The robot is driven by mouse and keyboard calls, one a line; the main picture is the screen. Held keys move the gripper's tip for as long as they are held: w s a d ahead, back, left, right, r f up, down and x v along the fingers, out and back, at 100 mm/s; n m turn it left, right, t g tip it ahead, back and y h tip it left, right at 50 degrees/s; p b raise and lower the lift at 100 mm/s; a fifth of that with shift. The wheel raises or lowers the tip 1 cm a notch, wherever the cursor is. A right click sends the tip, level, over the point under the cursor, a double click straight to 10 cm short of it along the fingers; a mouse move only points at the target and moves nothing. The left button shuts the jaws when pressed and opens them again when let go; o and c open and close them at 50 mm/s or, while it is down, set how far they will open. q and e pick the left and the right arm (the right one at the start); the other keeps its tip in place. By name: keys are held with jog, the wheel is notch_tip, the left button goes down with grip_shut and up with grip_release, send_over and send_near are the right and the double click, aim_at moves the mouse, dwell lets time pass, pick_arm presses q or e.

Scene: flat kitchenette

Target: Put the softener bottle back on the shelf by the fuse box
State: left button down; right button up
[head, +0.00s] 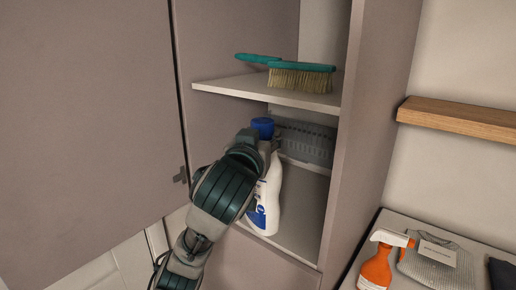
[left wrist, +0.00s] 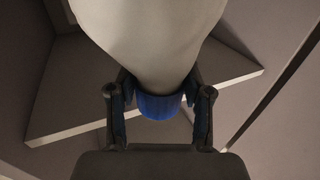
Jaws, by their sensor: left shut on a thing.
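The softener bottle (head: 267,200), white with a blue cap (head: 263,127), is upright inside the open cabinet, over its lower shelf (head: 291,238). I cannot tell whether its base touches that shelf. My left gripper (head: 258,141) is shut on the bottle near its cap, and the arm covers part of its left side. In the left wrist view, the white bottle (left wrist: 150,40) and blue cap (left wrist: 159,106) are between the two fingers. My right gripper is not in view.
A teal-handled brush (head: 300,77) lies on the upper shelf (head: 270,91) above the bottle. The cabinet's right side panel (head: 358,150) stands close by. An orange spray bottle (head: 377,268) and folded grey cloth (head: 440,262) are on the counter at right.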

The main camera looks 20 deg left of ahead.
pick_arm(q)
jog(key=w+a+f+p, duration=0.1)
jog(key=w+f+p, duration=0.2)
jog(key=w, duration=1)
jog(key=shift+w+f+p, duration=0.15)
jog(key=shift+f+p, duration=0.05)
jog(key=shift+p, duration=0.45)
jog(key=shift+c, duration=2.4)
grip_release()
jog(key=shift+f, duration=0.15)
jog(key=shift+d, duration=0.1)
